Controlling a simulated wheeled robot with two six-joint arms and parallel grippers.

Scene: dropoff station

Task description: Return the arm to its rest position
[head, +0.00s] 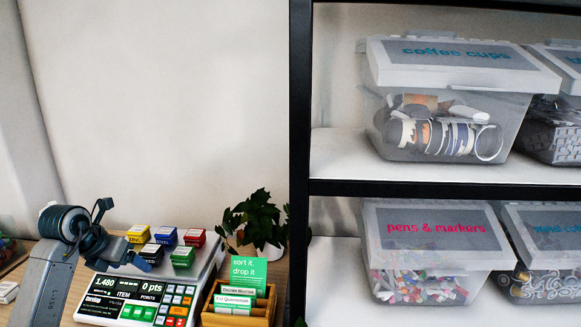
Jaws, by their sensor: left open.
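My left arm (48,280) rises from the lower left corner and bends over at its grey and dark blue wrist. My left gripper (128,248) is open and points right, above the left part of the white register-like station (207,270). I see nothing held in it. Its tips are close to the coloured blocks, and I cannot tell whether they touch anything. My right gripper is not in view.
Several coloured blocks, one red (195,237), sit on the station. A wooden card box (236,318), green sign (248,272) and plant (256,222) stand right of it. A black-framed shelf (300,150) holds labelled bins, including coffee cups (455,72) and pens & markers (432,240).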

